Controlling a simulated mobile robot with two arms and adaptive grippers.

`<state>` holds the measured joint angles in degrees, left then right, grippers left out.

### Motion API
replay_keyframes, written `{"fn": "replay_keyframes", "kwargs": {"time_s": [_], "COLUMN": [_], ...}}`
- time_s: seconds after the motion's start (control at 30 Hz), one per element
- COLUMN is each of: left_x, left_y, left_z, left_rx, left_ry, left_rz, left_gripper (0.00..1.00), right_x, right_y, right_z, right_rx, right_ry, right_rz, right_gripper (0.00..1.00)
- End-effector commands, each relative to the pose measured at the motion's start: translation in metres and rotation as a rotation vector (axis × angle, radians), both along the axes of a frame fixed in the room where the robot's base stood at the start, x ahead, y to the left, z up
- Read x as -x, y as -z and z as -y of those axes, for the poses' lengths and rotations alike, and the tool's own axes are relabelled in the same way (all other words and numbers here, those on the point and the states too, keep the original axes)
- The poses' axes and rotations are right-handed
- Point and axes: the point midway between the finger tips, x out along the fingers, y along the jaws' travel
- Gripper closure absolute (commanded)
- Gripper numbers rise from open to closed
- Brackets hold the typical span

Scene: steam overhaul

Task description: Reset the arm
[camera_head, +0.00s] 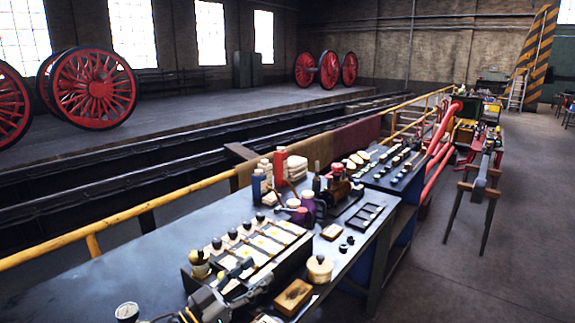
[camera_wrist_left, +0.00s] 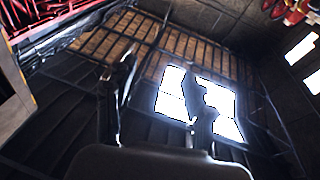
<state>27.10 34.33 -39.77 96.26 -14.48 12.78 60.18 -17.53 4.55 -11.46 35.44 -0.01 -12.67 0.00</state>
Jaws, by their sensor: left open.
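My left gripper (camera_head: 238,273) shows low in the head view, in front of a long box with pale panels and round knobs on the bench. In the left wrist view its two dark fingers (camera_wrist_left: 160,105) stand apart with nothing between them. Behind the fingers that view shows the roof and bright windows, so the wrist is tilted upward. My right gripper is not in view.
The panelled box (camera_head: 262,250) stands on a dark workbench (camera_head: 130,265) crowded with bottles, a wooden block (camera_head: 293,297) and a round pale pot (camera_head: 319,269). A yellow rail (camera_head: 150,208) runs behind. Floor at the right is clear near a trestle (camera_head: 480,190).

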Motion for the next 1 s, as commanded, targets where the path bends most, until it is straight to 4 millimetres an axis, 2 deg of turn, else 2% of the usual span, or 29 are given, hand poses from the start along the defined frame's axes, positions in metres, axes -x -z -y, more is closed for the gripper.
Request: {"fn": "replay_keyframes", "kwargs": {"time_s": [0.13,0.27,0.37,0.47,0.5,0.6,0.8,1.0], "left_x": [0.015,0.039,0.070,0.112,0.132,0.177,0.250,0.313], "left_y": [0.040,0.083,0.120,0.158,0.171,0.198,0.224,0.236], "left_z": [-0.007,-0.028,-0.048,-0.070,-0.078,-0.095,-0.114,-0.127], "left_rx": [-0.018,-0.094,-0.182,-0.291,-0.337,-0.442,-0.590,-0.701], "left_ry": [-0.232,-0.413,-0.524,-0.599,-0.620,-0.640,-0.626,-0.579], "left_rz": [-0.132,-0.298,-0.451,-0.625,-0.696,-0.847,-1.061,-1.231], "left_gripper": [0.46,0.46,0.46,0.46,0.46,0.46,0.46,0.46], "right_x": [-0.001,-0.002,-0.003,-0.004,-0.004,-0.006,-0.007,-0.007], "right_y": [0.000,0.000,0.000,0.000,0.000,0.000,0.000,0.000], "right_z": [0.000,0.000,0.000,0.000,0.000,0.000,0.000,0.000], "right_rx": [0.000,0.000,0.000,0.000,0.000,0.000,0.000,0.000], "right_ry": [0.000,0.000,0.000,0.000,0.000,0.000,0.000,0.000], "right_rz": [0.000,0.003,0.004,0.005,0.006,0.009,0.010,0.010], "right_gripper": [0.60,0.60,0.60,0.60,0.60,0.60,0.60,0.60]}}
